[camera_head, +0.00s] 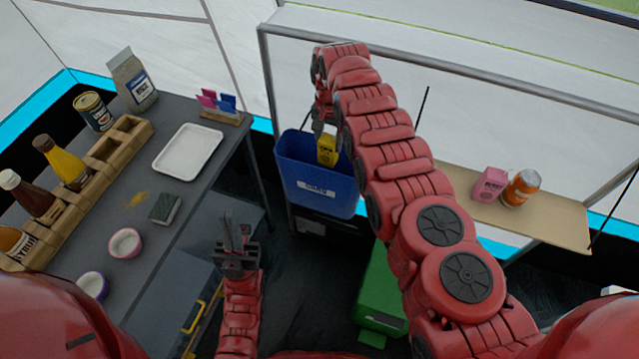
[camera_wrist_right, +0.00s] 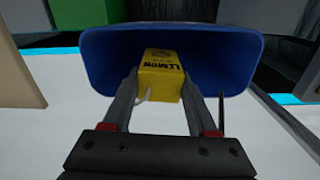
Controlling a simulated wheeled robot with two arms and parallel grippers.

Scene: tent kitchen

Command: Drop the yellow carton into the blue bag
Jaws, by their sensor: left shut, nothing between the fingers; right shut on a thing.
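The blue bag (camera_head: 315,190) looks like an open bin and stands behind the table's right end. The yellow carton (camera_head: 327,150) is at its opening in the head view. In the right wrist view the carton (camera_wrist_right: 161,76), marked LEMON, is between the fingers, with the bag's opening (camera_wrist_right: 110,62) around and beyond it. My right gripper (camera_head: 322,125) is shut on the carton, reaching down from above the bag. My left gripper (camera_head: 233,225) is shut and empty, low beside the table, apart from the bag.
The dark table (camera_head: 205,190) at left holds a white tray (camera_head: 187,151), a wooden rack (camera_head: 105,155) with bottles, a can (camera_head: 93,110), a paper bag (camera_head: 133,80) and cups. A green box (camera_head: 382,295) stands below.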

